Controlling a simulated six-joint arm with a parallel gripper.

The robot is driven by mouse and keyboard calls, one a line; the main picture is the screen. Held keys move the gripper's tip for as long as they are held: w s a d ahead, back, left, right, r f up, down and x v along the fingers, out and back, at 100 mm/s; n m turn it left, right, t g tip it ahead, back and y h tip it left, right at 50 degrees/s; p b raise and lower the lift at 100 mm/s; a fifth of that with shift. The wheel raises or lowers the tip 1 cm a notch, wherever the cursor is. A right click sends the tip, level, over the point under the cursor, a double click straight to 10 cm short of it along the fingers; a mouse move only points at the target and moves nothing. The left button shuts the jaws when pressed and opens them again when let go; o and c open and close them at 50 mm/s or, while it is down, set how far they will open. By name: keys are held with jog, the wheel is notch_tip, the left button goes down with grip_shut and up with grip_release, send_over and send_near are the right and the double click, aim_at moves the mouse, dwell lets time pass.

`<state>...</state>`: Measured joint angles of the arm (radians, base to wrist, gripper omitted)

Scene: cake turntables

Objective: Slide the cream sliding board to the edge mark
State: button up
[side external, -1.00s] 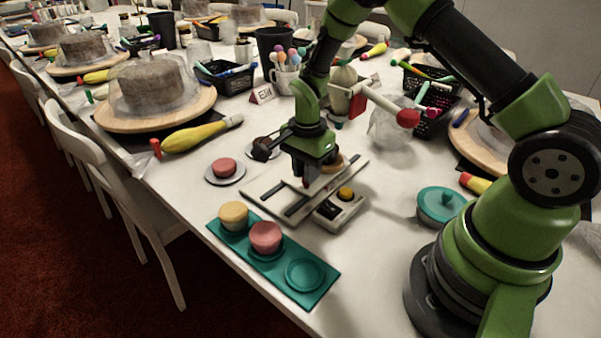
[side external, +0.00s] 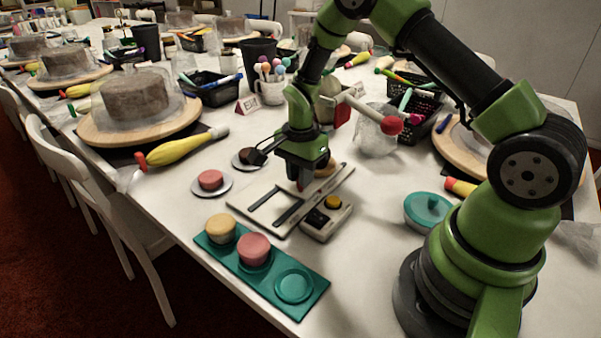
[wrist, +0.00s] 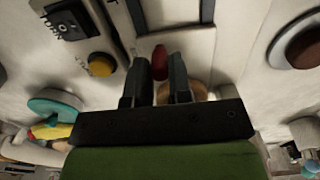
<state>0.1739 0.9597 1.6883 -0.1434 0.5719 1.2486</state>
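The cream sliding board (side external: 262,190) lies flat on the white table, a light rectangular piece with long dark slots. It also shows at the top of the wrist view (wrist: 207,45). A small red knob (wrist: 160,62) stands by its end there. My gripper (wrist: 159,62) is over the board, pointing down. Its two dark fingers stand on either side of the red knob with very little gap. I cannot tell whether they press on it. I cannot make out the edge mark.
A control box with a yellow button (side external: 333,202) sits right beside the board. A teal tray (side external: 308,300) with cakes lies in front. A small cake on a plate (side external: 224,188) is to the left, a teal lidded bowl (side external: 428,208) to the right.

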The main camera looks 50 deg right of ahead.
jog(key=o, duration=0.4)
jog(key=shift+r, duration=0.1)
jog(key=shift+r, duration=3.4)
